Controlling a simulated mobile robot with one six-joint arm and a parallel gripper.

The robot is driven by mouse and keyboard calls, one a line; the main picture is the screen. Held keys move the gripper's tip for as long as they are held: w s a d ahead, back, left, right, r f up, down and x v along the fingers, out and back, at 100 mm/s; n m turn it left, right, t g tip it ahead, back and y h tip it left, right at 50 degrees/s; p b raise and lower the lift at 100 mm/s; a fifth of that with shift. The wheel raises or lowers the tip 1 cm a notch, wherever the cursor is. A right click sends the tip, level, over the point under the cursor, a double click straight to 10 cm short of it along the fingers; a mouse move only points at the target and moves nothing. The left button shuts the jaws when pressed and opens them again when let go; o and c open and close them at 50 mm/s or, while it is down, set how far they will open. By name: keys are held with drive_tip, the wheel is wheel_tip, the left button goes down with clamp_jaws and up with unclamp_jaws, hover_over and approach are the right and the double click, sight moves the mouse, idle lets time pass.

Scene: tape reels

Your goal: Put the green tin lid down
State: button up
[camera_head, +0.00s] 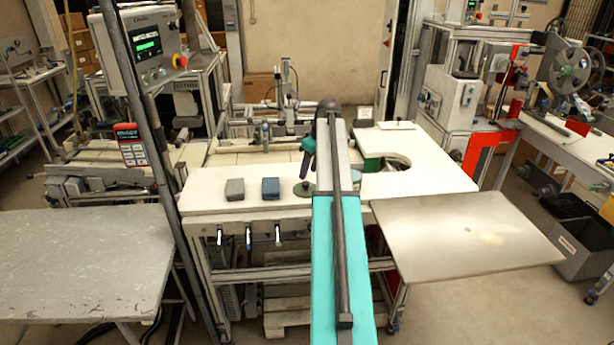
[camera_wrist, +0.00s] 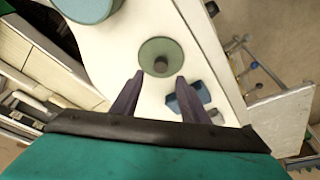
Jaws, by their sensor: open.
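The green tin lid (camera_head: 303,190) is a round disc with a dark knob, lying on the white worktable (camera_head: 215,197) near its front edge. In the wrist view the lid (camera_wrist: 148,49) is just beyond my fingertips, knob facing me. My gripper (camera_wrist: 160,79) is open with nothing between its two dark fingers. In the head view my gripper (camera_head: 305,172) points down above the lid. The fingers appear apart from the lid; the exact height is hard to tell.
A round blue-grey tin (camera_wrist: 88,8) shows at the wrist view's upper left. A bare panel (camera_head: 465,235) extends at the front right. My arm hides part of the table.

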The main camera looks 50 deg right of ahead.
drive_tip(key=b+v, duration=0.2)
drive_tip(key=v, duration=0.7)
drive_tip(key=shift+s, duration=0.15)
idle(0.9)
